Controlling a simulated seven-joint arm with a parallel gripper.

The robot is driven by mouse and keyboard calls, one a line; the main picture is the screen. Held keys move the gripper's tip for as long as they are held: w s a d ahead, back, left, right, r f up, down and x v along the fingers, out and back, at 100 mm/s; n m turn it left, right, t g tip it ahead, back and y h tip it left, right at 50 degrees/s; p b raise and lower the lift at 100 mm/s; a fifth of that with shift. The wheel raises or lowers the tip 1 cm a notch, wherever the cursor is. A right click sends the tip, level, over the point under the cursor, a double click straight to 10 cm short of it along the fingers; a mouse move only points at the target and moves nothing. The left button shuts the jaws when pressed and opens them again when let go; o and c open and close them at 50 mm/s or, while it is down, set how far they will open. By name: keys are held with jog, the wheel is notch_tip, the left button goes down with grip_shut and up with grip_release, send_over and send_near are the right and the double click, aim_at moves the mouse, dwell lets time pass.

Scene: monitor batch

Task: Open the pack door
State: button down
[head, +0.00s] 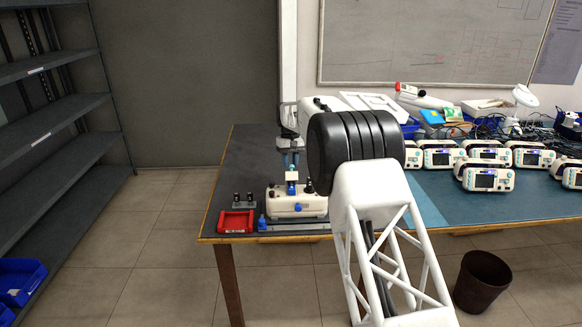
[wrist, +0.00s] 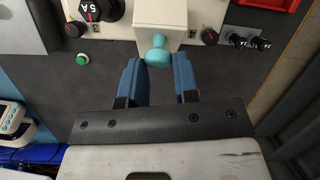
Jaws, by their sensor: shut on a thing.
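The knob sits at the end of a white block (wrist: 160,18). The fingertips partly hide the contact. I cannot tell which part is the pack door, or whether it is open.
A red tray (head: 236,221) lies left of the unit, near the bench's front edge. Dark knobs (wrist: 209,36) sit close to the right finger. Several white monitors (head: 488,180) stand on the bench at the right. My arm covers the bench's middle.

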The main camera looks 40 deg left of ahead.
jog(key=w+a+f, duration=0.3)
jog(key=w+a, duration=0.1)
jog(key=w, duration=0.1)
jog(key=shift+w+f, duration=0.15)
jog(key=shift+f, duration=0.25)
jog(key=shift+w+a, duration=0.1)
dwell(0.4)
jog(key=c, duration=0.9)
grip_release()
jog(key=shift+r, duration=0.1)
jog(key=shift+a, duration=0.1)
jog(key=shift+r, duration=0.1)
jog(key=v, duration=0.7)
jog(key=shift+r, duration=0.35)
